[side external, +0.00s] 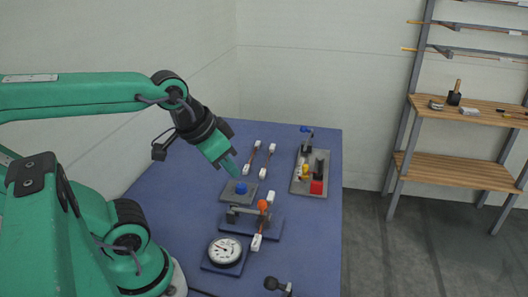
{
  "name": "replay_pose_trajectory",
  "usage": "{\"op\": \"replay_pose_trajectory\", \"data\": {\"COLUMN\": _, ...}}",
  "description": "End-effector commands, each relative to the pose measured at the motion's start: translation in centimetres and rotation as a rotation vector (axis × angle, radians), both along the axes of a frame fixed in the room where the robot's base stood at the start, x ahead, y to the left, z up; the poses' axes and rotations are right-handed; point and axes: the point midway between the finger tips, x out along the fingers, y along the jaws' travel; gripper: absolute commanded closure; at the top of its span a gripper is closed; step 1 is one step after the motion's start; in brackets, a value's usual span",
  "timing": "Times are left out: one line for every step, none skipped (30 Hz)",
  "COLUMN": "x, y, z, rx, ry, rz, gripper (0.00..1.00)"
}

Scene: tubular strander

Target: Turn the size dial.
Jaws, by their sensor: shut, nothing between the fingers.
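A round dial (225,250) with a white face and dark rim sits on a dark blue plate at the near part of the blue table. A blue knob (241,188) stands on a small grey plate farther back; I cannot tell for certain which of the two is the size dial. My gripper (234,171) is shut and empty. It points down and to the right, with its tip just above and behind the blue knob in the picture. Whether the tip touches the knob is not clear.
A grey bracket with an orange knob (262,206) stands between the blue knob and the white-faced dial. A grey tray (319,178) with a red block is at right. Wooden shelves (457,167) stand beyond the table (318,256).

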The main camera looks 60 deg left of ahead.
Motion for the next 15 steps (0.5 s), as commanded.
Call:
{"op": "replay_pose_trajectory", "data": {"x": 0.0, "y": 0.0, "z": 0.0, "rx": 0.000, "ry": 0.000, "rz": 0.000, "gripper": 1.00}}
{"op": "replay_pose_trajectory", "data": {"x": 0.0, "y": 0.0, "z": 0.0, "rx": 0.000, "ry": 0.000, "rz": 0.000, "gripper": 0.96}}
{"op": "replay_pose_trajectory", "data": {"x": 0.0, "y": 0.0, "z": 0.0, "rx": 0.000, "ry": 0.000, "rz": 0.000, "gripper": 0.88}}
{"op": "replay_pose_trajectory", "data": {"x": 0.0, "y": 0.0, "z": 0.0, "rx": 0.000, "ry": 0.001, "rz": 0.000, "gripper": 0.82}}
{"op": "replay_pose_trajectory", "data": {"x": 0.1, "y": 0.0, "z": 0.0, "rx": 0.000, "ry": 0.001, "rz": 0.001, "gripper": 0.76}}
{"op": "replay_pose_trajectory", "data": {"x": 0.1, "y": 0.1, "z": 0.0, "rx": 0.001, "ry": 0.003, "rz": 0.002, "gripper": 0.69}}
{"op": "replay_pose_trajectory", "data": {"x": 0.2, "y": 0.1, "z": 0.0, "rx": 0.002, "ry": 0.005, "rz": 0.003, "gripper": 0.63}}
{"op": "replay_pose_trajectory", "data": {"x": 0.3, "y": 0.2, "z": 0.0, "rx": 0.002, "ry": 0.007, "rz": 0.005, "gripper": 0.57}}
{"op": "replay_pose_trajectory", "data": {"x": 0.5, "y": 0.3, "z": 0.0, "rx": 0.003, "ry": 0.012, "rz": 0.007, "gripper": 0.49}}
{"op": "replay_pose_trajectory", "data": {"x": 0.6, "y": 0.4, "z": -0.1, "rx": 0.004, "ry": 0.017, "rz": 0.009, "gripper": 0.48}}
{"op": "replay_pose_trajectory", "data": {"x": 0.8, "y": 0.5, "z": -0.1, "rx": 0.006, "ry": 0.022, "rz": 0.012, "gripper": 0.48}}
{"op": "replay_pose_trajectory", "data": {"x": 1.1, "y": 0.7, "z": -0.2, "rx": 0.008, "ry": 0.030, "rz": 0.015, "gripper": 0.48}}
{"op": "replay_pose_trajectory", "data": {"x": 1.3, "y": 0.9, "z": -0.2, "rx": 0.009, "ry": 0.037, "rz": 0.019, "gripper": 0.48}}
{"op": "replay_pose_trajectory", "data": {"x": 1.6, "y": 1.1, "z": -0.2, "rx": 0.011, "ry": 0.044, "rz": 0.023, "gripper": 0.48}}
{"op": "replay_pose_trajectory", "data": {"x": 2.0, "y": 1.4, "z": -0.3, "rx": 0.014, "ry": 0.055, "rz": 0.028, "gripper": 0.48}}
